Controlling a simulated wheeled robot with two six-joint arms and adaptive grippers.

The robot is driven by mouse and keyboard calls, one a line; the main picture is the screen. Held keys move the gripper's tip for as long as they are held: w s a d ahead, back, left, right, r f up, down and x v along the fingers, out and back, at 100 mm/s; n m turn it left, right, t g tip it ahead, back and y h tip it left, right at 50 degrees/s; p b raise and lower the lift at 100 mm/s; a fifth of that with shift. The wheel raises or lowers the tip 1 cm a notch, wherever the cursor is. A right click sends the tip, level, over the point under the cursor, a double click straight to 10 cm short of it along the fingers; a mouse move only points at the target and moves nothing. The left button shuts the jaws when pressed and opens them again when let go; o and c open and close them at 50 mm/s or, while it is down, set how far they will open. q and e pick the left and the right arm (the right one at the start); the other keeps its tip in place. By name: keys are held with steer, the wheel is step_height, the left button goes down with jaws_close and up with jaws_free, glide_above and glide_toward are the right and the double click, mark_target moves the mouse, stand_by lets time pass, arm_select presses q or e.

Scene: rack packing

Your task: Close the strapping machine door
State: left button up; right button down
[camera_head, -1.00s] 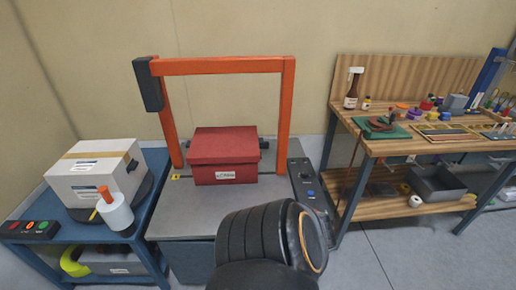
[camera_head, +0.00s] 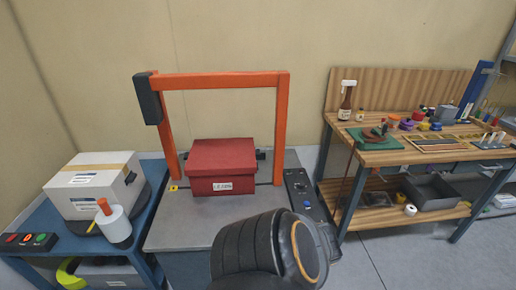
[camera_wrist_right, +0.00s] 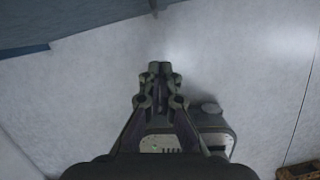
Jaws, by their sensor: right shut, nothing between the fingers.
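The strapping machine has an orange arch (camera_head: 222,81) over a grey top (camera_head: 185,230). A red box (camera_head: 223,167) with a white label sits on the top under the arch. Below the top, the blue-grey front (camera_head: 183,267) shows only in part. My black right arm covers some of it, and I cannot make out the door or its angle in the head view. In the right wrist view my right gripper (camera_wrist_right: 160,72) is shut and empty above pale floor. A blue-grey panel edge (camera_wrist_right: 50,30) lies at upper left, apart from the fingertips; I cannot tell whether it is the door. My left gripper is not in view.
At right stands a wooden workbench (camera_head: 400,158) with tools and a lower shelf. Open floor (camera_head: 385,260) lies in front of the workbench.

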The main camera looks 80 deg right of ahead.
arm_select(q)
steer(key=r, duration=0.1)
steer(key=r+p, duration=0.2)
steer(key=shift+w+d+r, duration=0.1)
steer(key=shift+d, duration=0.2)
arm_select(e)
steer(key=v, duration=0.7)
steer(key=shift+s+r, duration=0.2)
steer(key=shift+r, duration=0.15)
steer(key=shift+d+f, duration=0.1)
steer(key=s+a+f+m, duration=0.2)
steer(key=a+f+m, duration=0.8)
steer(key=f+m, duration=0.2)
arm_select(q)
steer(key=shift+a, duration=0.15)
arm_select(e)
steer(key=a+f+m+y, duration=0.1)
steer(key=a+f+m, duration=0.1)
steer(key=a, duration=0.4)
steer(key=w+a+f+m+t+y, duration=0.1)
steer(key=a+f+m, duration=0.2)
steer(key=a, duration=0.4)
steer(key=shift+a, duration=0.25)
steer(key=shift+w, duration=0.1)
